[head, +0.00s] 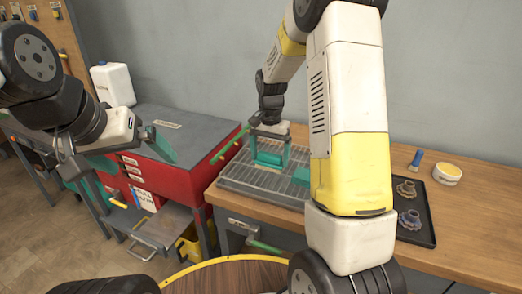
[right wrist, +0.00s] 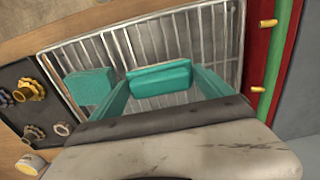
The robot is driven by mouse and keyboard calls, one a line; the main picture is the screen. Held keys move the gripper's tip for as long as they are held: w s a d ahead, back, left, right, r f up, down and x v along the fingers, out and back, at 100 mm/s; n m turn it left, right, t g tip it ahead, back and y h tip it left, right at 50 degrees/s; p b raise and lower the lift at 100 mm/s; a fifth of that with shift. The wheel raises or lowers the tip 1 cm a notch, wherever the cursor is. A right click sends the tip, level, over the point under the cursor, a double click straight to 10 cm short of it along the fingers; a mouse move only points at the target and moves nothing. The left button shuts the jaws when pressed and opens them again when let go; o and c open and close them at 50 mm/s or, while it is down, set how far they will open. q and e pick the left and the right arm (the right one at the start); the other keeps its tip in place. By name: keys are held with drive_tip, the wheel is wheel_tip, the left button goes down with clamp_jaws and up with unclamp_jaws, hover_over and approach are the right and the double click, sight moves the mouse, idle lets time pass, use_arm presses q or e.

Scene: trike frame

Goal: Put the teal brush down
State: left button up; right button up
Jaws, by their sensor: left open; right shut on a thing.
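My right gripper (head: 270,156) points down over the wire rack (head: 235,180) on the wooden bench. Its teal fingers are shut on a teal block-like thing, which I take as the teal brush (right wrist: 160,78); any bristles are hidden. In the head view the brush (head: 269,158) is low over the rack; I cannot tell if it touches the wires. A second teal block (right wrist: 90,88) lies on the rack beside one finger. My left gripper (head: 118,165) is open and empty, its teal fingers wide apart near the red cabinet.
A black tray (head: 418,228) with gears, a blue-handled brush (head: 416,160) and a white-and-yellow tub (head: 447,174) are on the bench to the right. The red cabinet (head: 190,177) stands left of the bench, with a white jug (head: 113,84) behind. A round wooden top (head: 235,277) is in front.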

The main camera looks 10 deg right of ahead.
sight(270, 154)
drive_tip(key=shift+f, duration=0.5)
drive_tip(key=shift+f, duration=0.15)
drive_tip(key=o, duration=1.3)
drive_tip(key=shift+c, duration=0.2)
wheel_tip(270, 154, up, 12)
drive_tip(key=s+r+n+t+y, duration=0.2)
drive_tip(key=s+r+n+t, duration=0.15)
drive_tip(key=s+r, duration=0.75)
drive_tip(key=s+a+f+n+t, duration=0.2)
drive_tip(key=s+n, duration=0.2)
drive_tip(key=s, duration=0.9)
drive_tip(key=shift+s+t, duration=0.15)
drive_tip(key=shift+t, duration=0.2)
